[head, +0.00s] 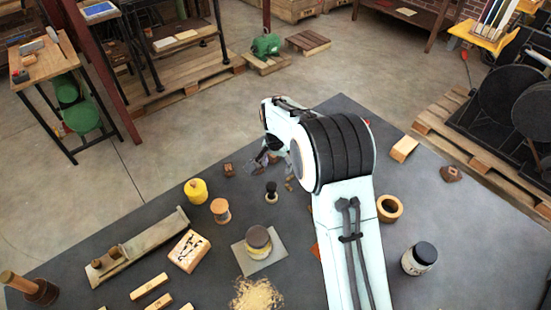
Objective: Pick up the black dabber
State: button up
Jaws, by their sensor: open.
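The small black dabber (271,193), with a rounded knob above a wider base, stands upright on the dark grey table (170,290) near its far left edge. My gripper (262,164) is partly hidden behind my own arm, just above and behind the dabber in the picture. Its fingers look open and apart from the dabber, with nothing seen between them; the exact gap is too small to judge.
A yellow pot (196,191), a wooden spool (220,211) and a small brown block (229,169) stand left of the dabber. A jar (258,242) on a grey plate is nearer. A wooden ring (389,208) and another jar (419,258) are to the right.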

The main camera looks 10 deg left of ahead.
aim_at(271, 185)
jog(key=shift+n+g, duration=0.3)
jog(key=shift+g, duration=0.1)
jog(key=f, duration=0.1)
jog(key=s+f, duration=0.1)
jog(key=a+f, duration=0.1)
jog(key=f, duration=0.1)
jog(key=shift+s+a+f, duration=0.1)
jog(key=shift+s, duration=0.3)
jog(key=f, duration=0.4)
jog(key=shift+w+f, duration=0.3)
jog(key=shift+f, duration=0.1)
jog(key=shift+w+f, duration=0.1)
jog(key=shift+f, duration=0.55)
grip_shut()
